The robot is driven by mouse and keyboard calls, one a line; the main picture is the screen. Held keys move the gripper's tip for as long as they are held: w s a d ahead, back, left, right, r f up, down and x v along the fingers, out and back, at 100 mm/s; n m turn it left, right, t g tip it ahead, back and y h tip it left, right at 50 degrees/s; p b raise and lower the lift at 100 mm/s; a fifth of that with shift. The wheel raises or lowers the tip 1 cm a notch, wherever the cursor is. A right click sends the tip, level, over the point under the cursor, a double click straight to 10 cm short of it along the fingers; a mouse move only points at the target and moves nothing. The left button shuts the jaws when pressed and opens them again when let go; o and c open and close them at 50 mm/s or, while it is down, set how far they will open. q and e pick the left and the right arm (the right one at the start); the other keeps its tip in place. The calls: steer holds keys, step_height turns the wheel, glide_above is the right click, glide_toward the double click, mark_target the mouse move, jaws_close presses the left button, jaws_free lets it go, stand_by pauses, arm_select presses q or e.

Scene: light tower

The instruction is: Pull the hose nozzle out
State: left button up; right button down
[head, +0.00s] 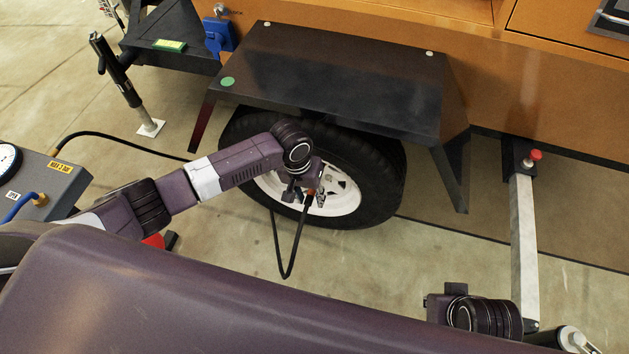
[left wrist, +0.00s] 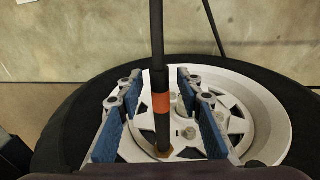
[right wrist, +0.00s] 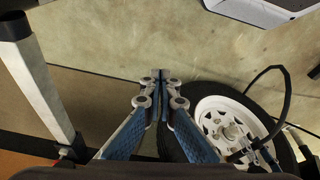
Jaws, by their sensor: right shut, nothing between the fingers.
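The hose nozzle (left wrist: 162,104) is a black rod with an orange band and a brass-coloured tip, in front of the white wheel rim (left wrist: 255,120). Its tip reaches the rim, but I cannot tell how it is seated. My left gripper (left wrist: 160,88) is open, its blue-padded fingers on either side of the nozzle with gaps showing. In the head view my left gripper (head: 304,192) is at the wheel and partly hides the nozzle. The black hose (head: 286,272) hangs from it in a loop. My right gripper (right wrist: 160,76) is shut and empty, away from the wheel.
A black fender (head: 340,85) overhangs the tire (head: 385,185) on the orange trailer (head: 560,90). A grey box (head: 60,180) with a gauge stands at left. A pale support leg (head: 524,245) stands at right. The floor before the wheel is mostly clear.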

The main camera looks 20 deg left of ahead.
steer(key=shift+w+f, duration=0.2)
steer(key=shift+f, duration=0.15)
steer(key=shift+f, duration=0.4)
steer(key=shift+f, duration=0.2)
arm_select(q)
steer(key=shift+c, duration=0.3)
jaws_close()
arm_select(e)
steer(key=shift+r, duration=0.15)
